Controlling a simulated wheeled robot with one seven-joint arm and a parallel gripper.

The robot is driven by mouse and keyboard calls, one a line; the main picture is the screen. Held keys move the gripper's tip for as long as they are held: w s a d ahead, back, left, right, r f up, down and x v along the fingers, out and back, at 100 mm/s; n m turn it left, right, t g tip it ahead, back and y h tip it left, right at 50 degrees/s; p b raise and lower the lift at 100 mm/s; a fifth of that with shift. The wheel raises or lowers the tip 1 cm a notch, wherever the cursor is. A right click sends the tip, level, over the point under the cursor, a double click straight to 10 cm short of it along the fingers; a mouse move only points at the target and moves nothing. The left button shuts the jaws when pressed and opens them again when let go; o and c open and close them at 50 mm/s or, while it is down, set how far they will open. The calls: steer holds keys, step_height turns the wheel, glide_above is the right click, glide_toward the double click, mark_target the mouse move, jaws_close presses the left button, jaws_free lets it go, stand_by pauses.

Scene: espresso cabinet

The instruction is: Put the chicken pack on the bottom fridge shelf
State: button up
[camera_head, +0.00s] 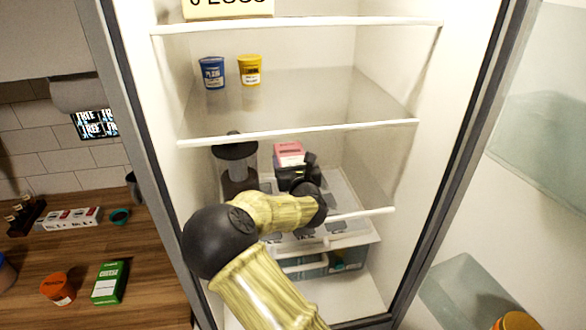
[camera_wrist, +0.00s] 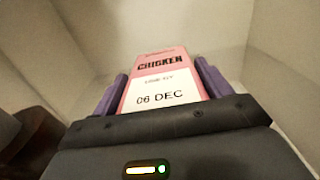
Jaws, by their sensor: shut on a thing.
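The chicken pack (camera_wrist: 158,78) is pink with a white label reading "CHICKEN" and "06 DEC". My gripper (camera_wrist: 160,92) is shut on it, with a purple finger against each side in the wrist view. In the head view the pack (camera_head: 289,152) shows just beyond my gripper (camera_head: 293,168), inside the open fridge, below the middle shelf and over the lowest white-edged shelf (camera_head: 340,190). My arm hides part of that shelf. I cannot tell whether the pack touches it.
Blue (camera_head: 212,73) and yellow (camera_head: 250,70) tubs stand on the shelf above (camera_head: 300,132). A drawer (camera_head: 350,258) lies below. Free room shows right of the pack.

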steer(key=shift+f, duration=0.15)
step_height(320, 180, down, 2)
steer(key=shift+s+a+p, duration=0.1)
steer(key=shift+a+p, duration=0.05)
steer(key=shift+p, duration=0.3)
steer(key=shift+w+f+p, duration=0.3)
steer(key=shift+f+p, duration=0.15)
steer(key=shift+f, duration=0.35)
steer(key=shift+s, duration=0.1)
steer(key=shift+f, duration=0.1)
steer(key=o, duration=1.3)
steer(key=shift+c, duration=0.2)
